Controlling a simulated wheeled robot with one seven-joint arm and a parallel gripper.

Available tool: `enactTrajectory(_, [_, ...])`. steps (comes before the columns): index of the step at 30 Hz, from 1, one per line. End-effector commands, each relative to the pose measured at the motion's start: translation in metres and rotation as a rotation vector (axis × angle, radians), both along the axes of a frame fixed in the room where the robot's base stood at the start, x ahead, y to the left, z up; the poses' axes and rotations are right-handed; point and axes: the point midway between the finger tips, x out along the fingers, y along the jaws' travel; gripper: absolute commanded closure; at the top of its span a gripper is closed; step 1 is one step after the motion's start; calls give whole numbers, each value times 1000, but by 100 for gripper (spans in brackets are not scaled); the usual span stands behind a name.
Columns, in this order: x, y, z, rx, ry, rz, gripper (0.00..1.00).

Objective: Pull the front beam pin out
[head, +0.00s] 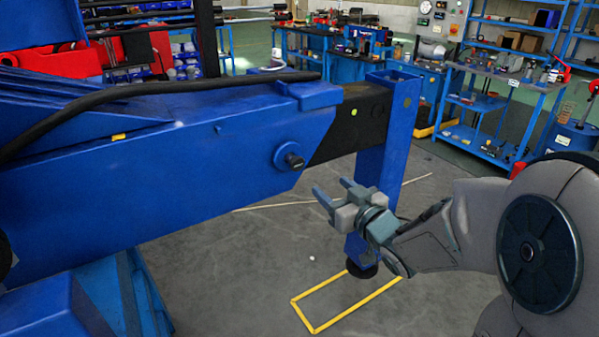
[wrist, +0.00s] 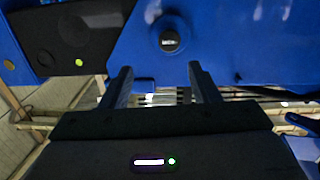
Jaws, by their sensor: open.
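The beam pin (head: 290,157) is a dark, round-headed pin in a blue collar on the side of the blue beam (head: 150,165), near the beam's outer end. In the wrist view the pin's dark head (wrist: 170,40) shows above and between my fingers. My gripper (head: 334,193) is open and empty, below and to the right of the pin in the head view, apart from it. In the wrist view both fingers (wrist: 157,84) point toward the beam. The pin's shaft inside the beam is hidden.
A black inner beam section (head: 352,122) runs into a blue upright leg (head: 385,135) with a dark round foot (head: 362,270). A yellow floor outline (head: 345,302) lies beneath. Blue workbenches and shelves (head: 480,100) stand behind. The grey floor between is mostly clear.

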Motion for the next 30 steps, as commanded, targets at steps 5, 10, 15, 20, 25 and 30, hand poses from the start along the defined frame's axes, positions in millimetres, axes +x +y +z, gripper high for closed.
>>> enactTrajectory(5, [-1,9,-6,49,-32,54,45])
enactTrajectory(10, [14,20,-5,53,-35,60,45])
enactTrajectory(15, [43,41,-5,54,-34,60,45])
enactTrajectory(20, [71,60,-5,53,-34,59,45])
enactTrajectory(25, [95,75,-5,52,-34,58,45])
enactTrajectory(30, [108,84,-4,51,-34,58,45])
